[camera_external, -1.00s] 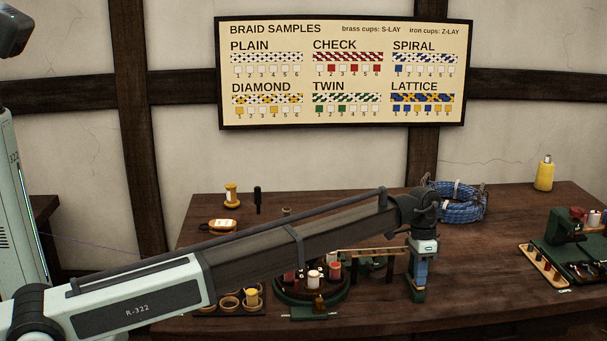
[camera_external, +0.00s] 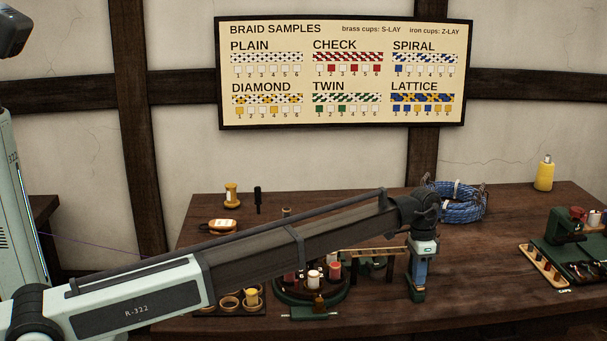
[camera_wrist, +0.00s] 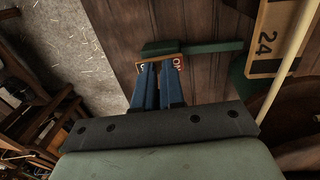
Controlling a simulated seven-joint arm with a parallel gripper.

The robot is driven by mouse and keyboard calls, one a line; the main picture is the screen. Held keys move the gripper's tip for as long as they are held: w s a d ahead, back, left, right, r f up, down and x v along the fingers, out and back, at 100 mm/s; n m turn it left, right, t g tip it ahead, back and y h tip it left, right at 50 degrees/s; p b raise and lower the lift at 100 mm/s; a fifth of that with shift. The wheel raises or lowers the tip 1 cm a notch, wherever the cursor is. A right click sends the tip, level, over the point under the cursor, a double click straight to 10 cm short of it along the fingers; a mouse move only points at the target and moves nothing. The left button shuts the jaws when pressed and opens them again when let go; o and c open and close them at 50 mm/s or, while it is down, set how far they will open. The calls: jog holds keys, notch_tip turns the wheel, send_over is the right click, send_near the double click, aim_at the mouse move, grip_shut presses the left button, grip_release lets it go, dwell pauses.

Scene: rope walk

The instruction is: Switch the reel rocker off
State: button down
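My gripper (camera_external: 418,284) points down at the front right of the round green machine. Its blue fingers lie close together and look shut, with nothing visible held between them. The plate sits on a green housing (camera_wrist: 160,47). The fingers cover the middle of the plate, so I cannot tell the rocker's position or whether they touch it. In the external view a green part (camera_external: 417,295) shows at the fingertips.
A dark round carrier with bobbins (camera_external: 334,272) stands left of my gripper, partly behind my arm. A coil of blue rope (camera_external: 462,207) lies behind it. A green machine (camera_external: 565,229) stands at the right. The table (camera_external: 490,265) between is clear.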

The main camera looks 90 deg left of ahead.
jog(key=shift+s+a+f, duration=0.1)
jog(key=shift+a+f, duration=0.15)
jog(key=shift+a, duration=0.1)
notch_tip(320, 180, up, 14)
jog(key=a, duration=0.1)
jog(key=shift+a+r, duration=0.15)
jog(key=shift+r, duration=0.05)
dwell(0.4)
jog(key=shift+a, duration=0.1)
jog(key=shift+a+h, duration=0.15)
jog(key=shift+h, duration=0.45)
jog(key=x, duration=1.4)
